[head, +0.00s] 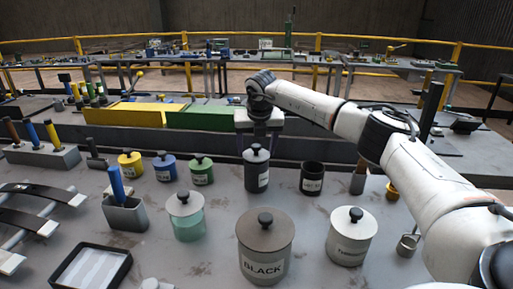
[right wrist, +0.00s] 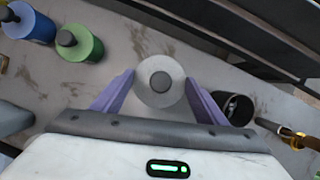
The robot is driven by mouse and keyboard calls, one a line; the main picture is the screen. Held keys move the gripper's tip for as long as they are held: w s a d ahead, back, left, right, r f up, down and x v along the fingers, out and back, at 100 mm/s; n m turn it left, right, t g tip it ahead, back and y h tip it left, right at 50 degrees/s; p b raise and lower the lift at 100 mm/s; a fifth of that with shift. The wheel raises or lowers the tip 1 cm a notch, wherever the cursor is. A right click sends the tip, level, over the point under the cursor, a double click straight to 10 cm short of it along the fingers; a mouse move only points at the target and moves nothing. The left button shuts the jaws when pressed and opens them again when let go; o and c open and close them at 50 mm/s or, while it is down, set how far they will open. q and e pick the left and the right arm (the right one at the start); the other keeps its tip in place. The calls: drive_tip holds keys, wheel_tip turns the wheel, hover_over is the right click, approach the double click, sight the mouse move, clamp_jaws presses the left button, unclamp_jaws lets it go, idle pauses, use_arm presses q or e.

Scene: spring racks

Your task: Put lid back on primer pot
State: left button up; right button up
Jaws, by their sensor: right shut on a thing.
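A dark grey pot (head: 257,180) with a pale label too small to read stands beyond the large BLACK pot. A light grey round lid with a dark knob (head: 256,155) is at its mouth; I cannot tell whether it is fully seated. My right gripper (head: 259,148) reaches down from above, its purple fingers on both sides of the lid. In the right wrist view the lid (right wrist: 160,90) sits between the fingertips of the gripper (right wrist: 160,84), which is shut on it. The pot's body is hidden under the lid there. My left gripper is not in view.
An open dark pot (head: 312,180) stands just right; it also shows in the right wrist view (right wrist: 237,108). Lidded pots stand nearby: green (head: 202,174), blue (head: 165,170), teal glass (head: 187,222), BLACK (head: 264,250) and white (head: 350,240). A black-rimmed tray (head: 62,284) lies front left.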

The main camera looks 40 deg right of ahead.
drive_tip(key=o, duration=1.4)
drive_tip(key=shift+o, duration=0.2)
drive_tip(key=shift+r+p, duration=0.95)
drive_tip(key=shift+r, duration=2.6)
clamp_jaws()
